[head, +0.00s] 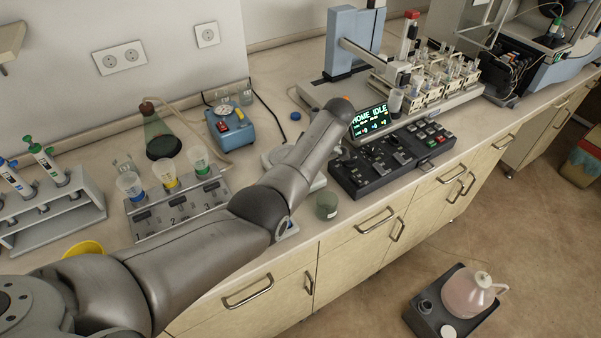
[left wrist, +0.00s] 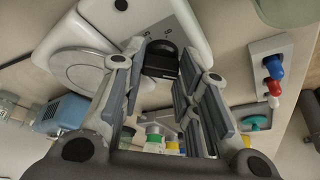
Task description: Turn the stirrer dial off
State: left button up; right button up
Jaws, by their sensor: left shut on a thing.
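The stirrer (head: 274,156) is a white plate device on the bench, partly hidden behind my left forearm in the head view. In the left wrist view the stirrer's white body (left wrist: 185,28) shows with its round grey plate (left wrist: 76,70) at the left. The stirrer dial (left wrist: 161,59) is a black knob on its front. My left gripper (left wrist: 160,62) has its fingertips on either side of the dial and is shut on it. In the head view the forearm hides the left gripper and the dial. My right gripper is in no view.
A small greenish jar (head: 326,206) stands near the bench's front edge. A black control panel (head: 392,158) with a lit screen (head: 370,121) is right of the stirrer. A blue device (head: 231,127) and a rack with cups (head: 180,208) stand to the left.

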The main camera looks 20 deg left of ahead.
pick_arm(q)
jog(key=o, duration=0.7)
jog(key=shift+o, duration=0.2)
jog(key=v, duration=1.2)
jog(key=shift+r, duration=0.1)
